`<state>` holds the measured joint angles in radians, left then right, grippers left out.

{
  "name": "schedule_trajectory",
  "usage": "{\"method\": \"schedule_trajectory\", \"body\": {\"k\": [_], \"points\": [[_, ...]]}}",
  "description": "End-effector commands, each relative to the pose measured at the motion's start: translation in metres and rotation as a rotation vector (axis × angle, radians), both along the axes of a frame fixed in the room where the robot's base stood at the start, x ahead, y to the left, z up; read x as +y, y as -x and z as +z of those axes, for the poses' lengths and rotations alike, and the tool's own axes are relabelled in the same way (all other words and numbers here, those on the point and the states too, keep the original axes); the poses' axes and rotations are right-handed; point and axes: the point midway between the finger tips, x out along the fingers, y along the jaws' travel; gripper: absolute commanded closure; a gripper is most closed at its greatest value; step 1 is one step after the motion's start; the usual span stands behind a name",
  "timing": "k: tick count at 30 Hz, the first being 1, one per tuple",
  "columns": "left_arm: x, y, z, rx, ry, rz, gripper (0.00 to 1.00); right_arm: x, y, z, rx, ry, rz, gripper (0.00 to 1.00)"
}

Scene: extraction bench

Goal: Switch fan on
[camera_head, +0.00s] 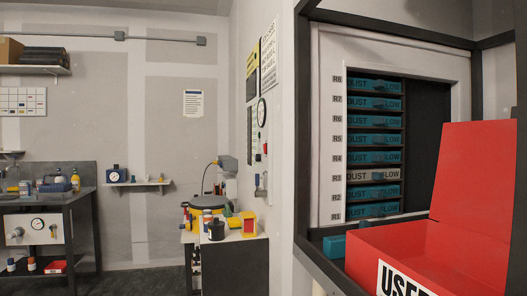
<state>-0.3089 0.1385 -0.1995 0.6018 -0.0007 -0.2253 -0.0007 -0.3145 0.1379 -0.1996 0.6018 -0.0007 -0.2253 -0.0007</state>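I cannot pick out a fan or its switch for certain. At the right, a white-framed cabinet (325,120) holds a stack of several teal cartridges (374,138) marked "DUST" and "LOW", with row labels R1 to R8 beside them. The cartridge at R3 (374,174) has a paler label face than the others. Neither of my grippers is in view.
An open red bin (385,252) marked "USED" stands at the front right inside a dark frame (301,130), with a teal block (334,246) beside it. A small bench (235,250) stands centre, a workbench (80,230) at left. Floor between them is clear.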

Motion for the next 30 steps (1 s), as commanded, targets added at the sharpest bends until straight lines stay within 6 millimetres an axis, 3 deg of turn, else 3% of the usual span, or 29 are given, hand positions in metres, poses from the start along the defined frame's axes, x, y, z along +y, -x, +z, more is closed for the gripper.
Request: {"method": "schedule_trajectory", "body": {"k": [14,30], "points": [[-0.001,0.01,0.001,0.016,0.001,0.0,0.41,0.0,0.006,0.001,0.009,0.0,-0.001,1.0],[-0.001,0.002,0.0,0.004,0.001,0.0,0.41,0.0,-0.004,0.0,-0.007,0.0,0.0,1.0]]}}
